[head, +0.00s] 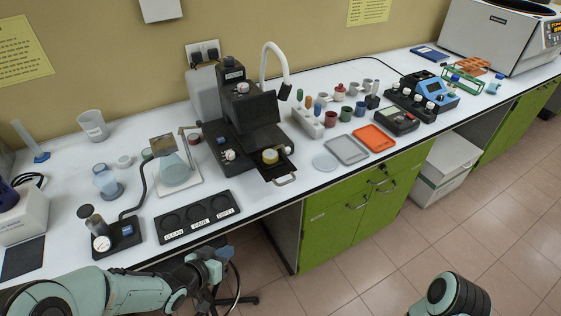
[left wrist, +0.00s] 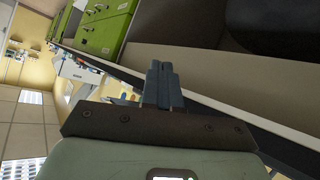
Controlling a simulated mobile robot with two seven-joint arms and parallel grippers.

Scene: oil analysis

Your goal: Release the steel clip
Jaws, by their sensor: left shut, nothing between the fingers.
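I cannot pick out the steel clip for certain. A conical flask (head: 173,170) stands on a white base plate (head: 187,187), with a thin upright and a brownish square plate (head: 162,145) at its neck. A black instrument (head: 247,115) stands to its right, with a low tray and metal handle (head: 285,181) at the front and a yellow round piece (head: 270,156) on it. My left gripper (head: 222,255) is low in front of the bench edge, apart from everything. Its fingers (left wrist: 162,85) are together and empty in the left wrist view. My right gripper is out of view.
A black three-well tray (head: 197,216) lies at the front edge near my left gripper. A dark holder with bottles (head: 118,238) stands left of it. Grey (head: 346,150) and orange (head: 374,138) trays lie on the right. Green cabinets (head: 340,225) are below the bench.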

